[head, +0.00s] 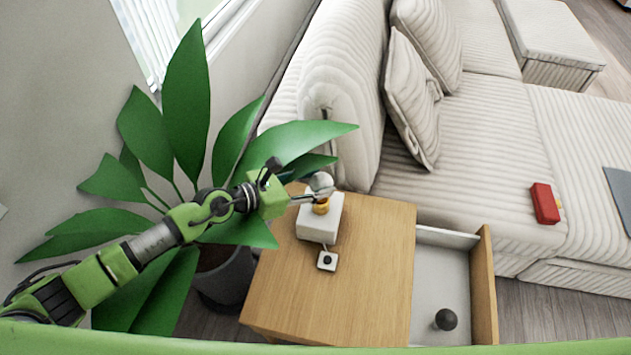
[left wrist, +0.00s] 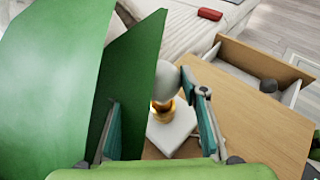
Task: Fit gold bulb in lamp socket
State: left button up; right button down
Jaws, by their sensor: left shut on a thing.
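The bulb (head: 322,181) has a pale round glass and stands upright over the lamp base. Gold shows just under the glass (head: 320,205); I cannot tell how much of it is bulb and how much socket. The white box-shaped lamp base (head: 318,225) sits on the wooden side table. My left gripper (head: 312,195) reaches in from the left and is shut on the bulb at the socket. In the left wrist view, the bulb glass (left wrist: 168,78) shows beside the right-hand finger, above the white base (left wrist: 174,130). My right gripper is not in view.
A large green plant (head: 187,90) stands left, its leaves around my left arm and gripper. A small white switch box (head: 327,260) lies on the table (head: 370,270). The open drawer (head: 485,285) holds a dark ball (head: 446,319). A red box (head: 545,203) lies on the sofa.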

pick_arm(q)
jog(key=shift+f+b, duration=0.95)
jog(key=shift+f, duration=0.15)
jog(key=o, duration=1.2)
jog(key=shift+o, duration=0.2)
jog(key=v, duration=1.2)
